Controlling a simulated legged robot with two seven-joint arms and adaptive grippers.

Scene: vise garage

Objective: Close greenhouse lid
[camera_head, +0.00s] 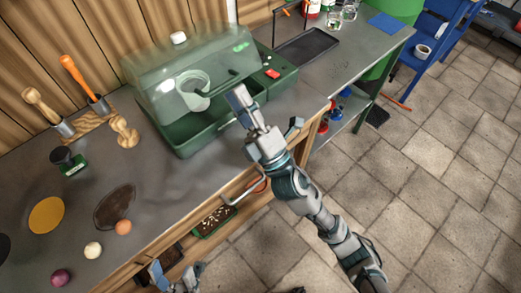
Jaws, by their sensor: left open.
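The greenhouse has a green base (192,147) on the workbench and a clear lid (215,65) with a white knob (178,38). The lid looks raised and tilted back, with the front of the base uncovered below its edge. A pale ring-shaped thing (193,92) shows through the lid. My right gripper (268,110) looks open, close to the base's front right side and partly in front of it; contact cannot be told. My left gripper (174,274) is open at the bottom edge, below the bench front, partly cut off.
Wooden-handled tools in a holder (88,122) stand left of the greenhouse. A stamp-like object (68,160), coloured discs and small balls (93,250) lie on the bench (160,195). A dark tray (307,45) lies at right. An open drawer (215,220) juts below the bench front.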

